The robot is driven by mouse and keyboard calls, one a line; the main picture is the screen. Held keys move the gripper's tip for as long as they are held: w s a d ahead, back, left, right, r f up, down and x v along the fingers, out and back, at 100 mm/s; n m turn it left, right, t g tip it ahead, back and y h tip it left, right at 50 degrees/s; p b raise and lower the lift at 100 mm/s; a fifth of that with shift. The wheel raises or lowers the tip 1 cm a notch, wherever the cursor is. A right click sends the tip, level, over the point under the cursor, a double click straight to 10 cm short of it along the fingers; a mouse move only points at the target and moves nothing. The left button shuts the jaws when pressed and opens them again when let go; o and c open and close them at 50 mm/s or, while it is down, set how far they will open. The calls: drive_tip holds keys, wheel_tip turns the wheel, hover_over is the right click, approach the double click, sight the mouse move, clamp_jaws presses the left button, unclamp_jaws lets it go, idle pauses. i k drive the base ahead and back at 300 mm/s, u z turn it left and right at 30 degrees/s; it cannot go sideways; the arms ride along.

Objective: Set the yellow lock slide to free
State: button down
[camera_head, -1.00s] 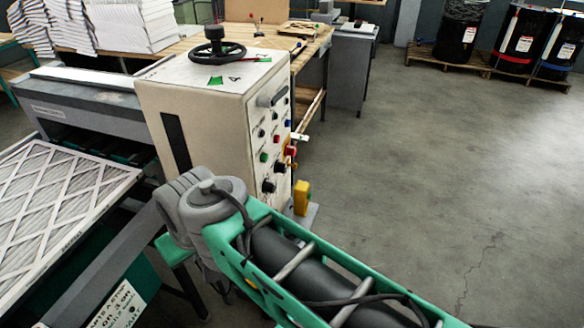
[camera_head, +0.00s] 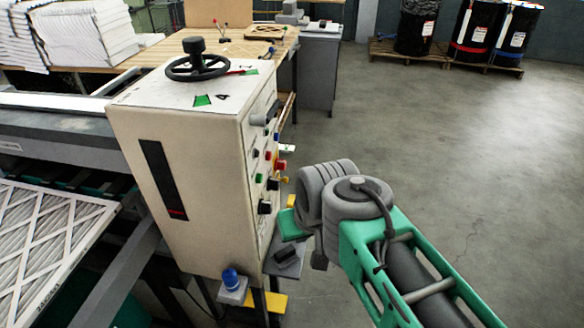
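The beige machine cabinet (camera_head: 190,180) stands left of the middle, with its control panel on the right side. A small yellow piece (camera_head: 291,201) shows low beside that panel, partly hidden by my arm. Another yellow piece (camera_head: 280,302) lies lower, under the cabinet's front edge. I cannot tell which of them is the lock slide, and no slide marking is readable. My grey and green arm (camera_head: 345,200) covers the area right of the panel. My gripper's fingertips are not visible.
A black handwheel (camera_head: 197,66) sits on the cabinet top. A blue knob (camera_head: 230,278) stands on a small bracket below. A pleated filter (camera_head: 45,245) lies at the left. A workbench (camera_head: 150,58) stands behind. The floor on the right is clear up to the drums on pallets.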

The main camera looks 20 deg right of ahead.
sight(286, 180)
drive_tip(key=i, duration=0.45)
drive_tip(key=u, duration=0.05)
drive_tip(key=k, duration=0.5)
drive_tip(key=z, duration=1.15)
drive_tip(key=i, duration=0.45)
drive_tip(key=u, duration=1.15)
